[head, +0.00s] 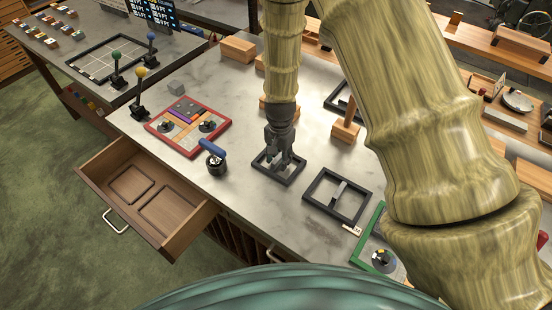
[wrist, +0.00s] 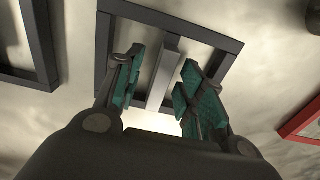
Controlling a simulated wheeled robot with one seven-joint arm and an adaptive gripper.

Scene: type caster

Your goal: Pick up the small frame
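The small frame (head: 262,172) is a dark rectangular frame with a middle bar, lying flat on the grey bench. A larger dark frame (head: 308,198) with a similar bar lies to its right. My gripper (head: 278,163) points down over the small frame. In the wrist view the small frame (wrist: 103,50) has its bar (wrist: 163,70) between the two teal-padded fingers of my gripper (wrist: 160,88). The fingers are apart, with a gap on each side of the bar.
A red-edged tray (head: 160,137) with blocks and a blue-handled stamp (head: 216,160) stand to the left. An open wooden drawer (head: 190,224) juts from the bench front. A wooden block with a post (head: 346,130) stands to the right. A green-edged frame (head: 366,226) lies nearer the front.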

